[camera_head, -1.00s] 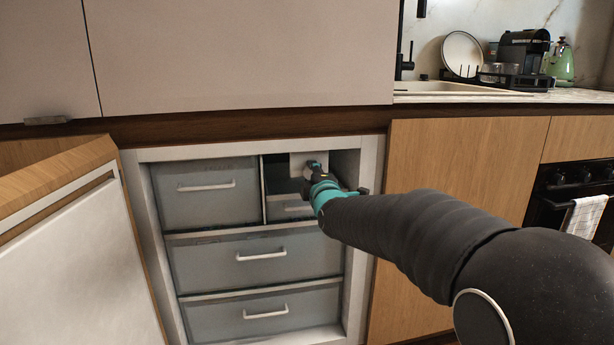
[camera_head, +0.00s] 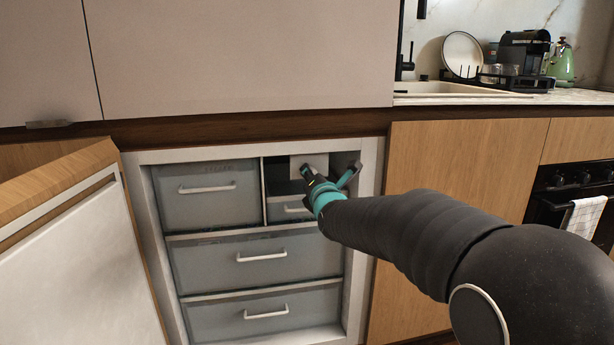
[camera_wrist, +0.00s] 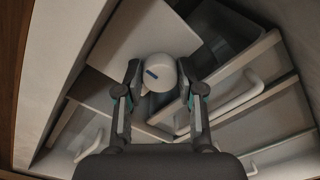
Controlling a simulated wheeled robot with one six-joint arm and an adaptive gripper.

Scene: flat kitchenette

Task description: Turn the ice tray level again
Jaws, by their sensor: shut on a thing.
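A pale square panel (camera_head: 317,160) sits in the upper right compartment of the open freezer, partly behind my gripper. In the wrist view this panel (camera_wrist: 150,35) carries a round white knob (camera_wrist: 160,66) with a short dark mark on its face. My gripper (camera_wrist: 160,82) has a finger on either side of the knob and is shut on it. In the head view my gripper (camera_head: 322,182) is tilted and hides the knob. I cannot make out the ice tray itself or its tilt; the panel and gripper cover that area.
Below the panel is a small drawer (camera_head: 288,210) with a white handle. A larger drawer (camera_head: 208,192) stands to its left, and two wide drawers lie below. The freezer door (camera_head: 75,260) stands open at left. The compartment's right wall is close to my gripper.

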